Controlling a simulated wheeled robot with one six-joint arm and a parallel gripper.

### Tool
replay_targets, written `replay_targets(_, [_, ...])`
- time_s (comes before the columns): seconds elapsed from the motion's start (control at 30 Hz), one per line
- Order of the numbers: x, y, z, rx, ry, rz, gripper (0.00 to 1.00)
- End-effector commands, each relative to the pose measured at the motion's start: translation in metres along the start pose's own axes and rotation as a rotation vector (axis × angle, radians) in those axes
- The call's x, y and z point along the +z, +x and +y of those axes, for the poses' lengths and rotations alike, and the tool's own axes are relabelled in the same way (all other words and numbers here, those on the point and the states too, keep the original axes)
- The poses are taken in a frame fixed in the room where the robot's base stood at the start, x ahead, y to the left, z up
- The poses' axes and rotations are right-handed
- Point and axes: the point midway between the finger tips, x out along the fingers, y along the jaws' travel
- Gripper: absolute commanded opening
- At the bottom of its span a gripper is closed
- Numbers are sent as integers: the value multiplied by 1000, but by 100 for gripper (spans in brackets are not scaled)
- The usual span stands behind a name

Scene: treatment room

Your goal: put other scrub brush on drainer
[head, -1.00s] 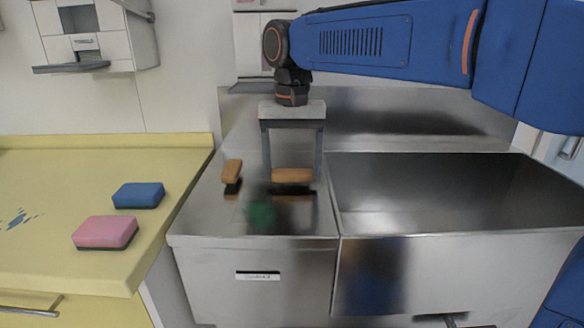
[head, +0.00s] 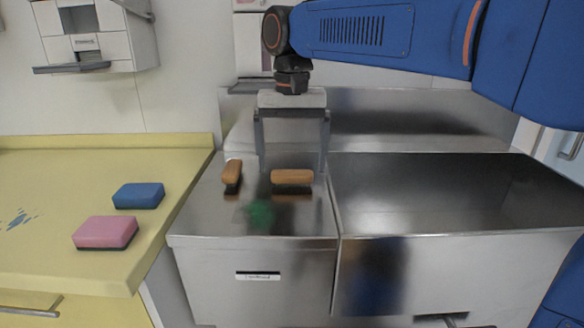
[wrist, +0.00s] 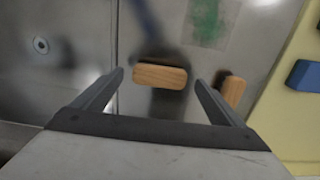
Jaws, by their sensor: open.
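Two scrub brushes with wooden backs and dark bristles lie on the steel drainer (head: 215,225) left of the basin. One brush (head: 292,177) lies crosswise at the middle; in the wrist view it (wrist: 160,76) shows between the fingers. The other brush (head: 232,172) lies to its left, pointing roughly front to back, and shows just outside one finger in the wrist view (wrist: 235,91). My gripper (head: 292,168) is open, pointing down over the crosswise brush, with a finger on either side of it. I see no finger touching a brush.
A deep steel basin (head: 430,200) is to the right. A yellow counter (head: 60,175) at left holds a blue sponge (head: 138,196) and a pink sponge (head: 105,232). A blurred green patch (head: 261,213) shows on the drainer's front part. A dispenser (head: 95,35) hangs on the wall.

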Motion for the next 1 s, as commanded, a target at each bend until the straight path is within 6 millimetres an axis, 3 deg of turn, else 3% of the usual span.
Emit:
replay_targets(0.3, [-1, -62, -1, -1, 0, 2, 92])
replay_targets(0.5, [0, -87, 0, -1, 0, 1, 92])
replay_targets(1.0, [0, -97, 0, 0, 0, 0, 92])
